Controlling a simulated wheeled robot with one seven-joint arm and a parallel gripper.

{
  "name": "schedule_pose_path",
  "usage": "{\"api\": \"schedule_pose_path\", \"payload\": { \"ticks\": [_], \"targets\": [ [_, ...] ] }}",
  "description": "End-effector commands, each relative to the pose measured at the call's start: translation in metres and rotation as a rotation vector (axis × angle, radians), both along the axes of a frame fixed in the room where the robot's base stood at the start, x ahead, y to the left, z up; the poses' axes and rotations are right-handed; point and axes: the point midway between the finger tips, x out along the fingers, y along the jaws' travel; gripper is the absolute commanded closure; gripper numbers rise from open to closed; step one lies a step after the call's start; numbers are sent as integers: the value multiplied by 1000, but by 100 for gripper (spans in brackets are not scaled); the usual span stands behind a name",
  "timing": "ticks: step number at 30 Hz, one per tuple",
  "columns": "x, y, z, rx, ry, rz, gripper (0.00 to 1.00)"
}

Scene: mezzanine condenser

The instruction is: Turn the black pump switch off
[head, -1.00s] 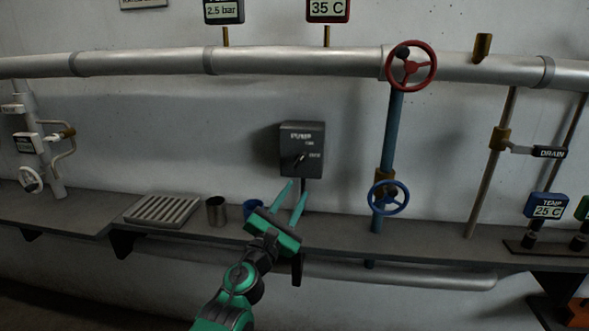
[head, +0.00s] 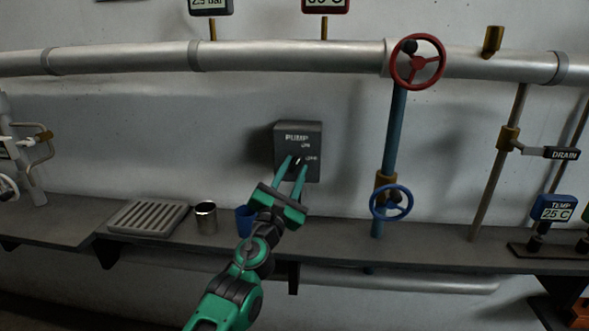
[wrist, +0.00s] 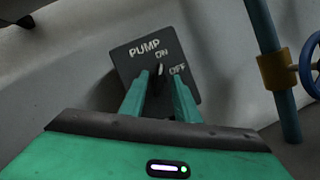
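The black pump switch box (head: 284,133) is mounted on the wall above the shelf, labelled PUMP, ON and OFF. In the wrist view the box (wrist: 130,62) is ahead of my gripper, with the ON label above the OFF label. Its small light lever (wrist: 160,70) points up toward ON. My gripper (head: 296,162) is in front of the box, fingers apart. In the wrist view my fingertips (wrist: 163,76) stand on either side of the lever with gaps showing. I cannot tell whether either finger touches it. The lever's base is partly hidden.
A blue pipe with a red wheel (head: 418,62) and a blue wheel (head: 391,201) stands right of the box. A blue cup (head: 243,221), a metal cup (head: 206,217) and a slatted tray (head: 148,217) are on the shelf. A large pipe (head: 290,56) runs above.

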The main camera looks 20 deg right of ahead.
Motion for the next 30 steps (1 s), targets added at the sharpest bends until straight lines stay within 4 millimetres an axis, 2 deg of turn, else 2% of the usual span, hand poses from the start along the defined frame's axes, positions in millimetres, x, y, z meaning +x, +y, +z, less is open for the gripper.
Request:
{"api": "schedule_pose_path", "payload": {
  "ticks": [9, 10, 13, 14, 23, 30],
  "targets": [
    [1, 6, 1, 0, 0, 10, 71],
    [1, 6, 1, 1, 0, 10, 74],
    [0, 7, 1, 0, 0, 12, 97],
    [0, 8, 1, 0, 0, 12, 100],
    [0, 8, 1, 15, -5, 12, 100],
    [0, 8, 1, 110, -40, 12, 100]
  ]
}}
